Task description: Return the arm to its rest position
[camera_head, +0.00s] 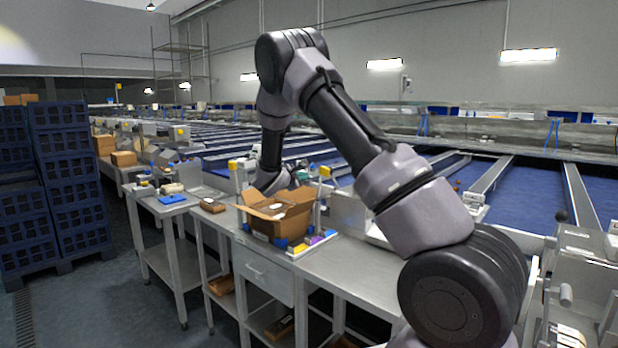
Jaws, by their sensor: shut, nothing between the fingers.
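My arm (340,115) rises from the lower right, bends at a high elbow, and comes down behind an open cardboard box (283,221). The grey wrist end of the arm (270,180) shows just above and behind the box's flaps. My gripper's fingers are hidden from this view. I cannot tell whether the wrist touches the box or stands clear behind it.
The box stands on a steel bench (345,272) with small coloured blocks and yellow-topped posts around it. Blue stacked crates (68,180) stand at left. Sorting lanes with blue beds (525,195) fill the back and right. Floor between crates and benches is clear.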

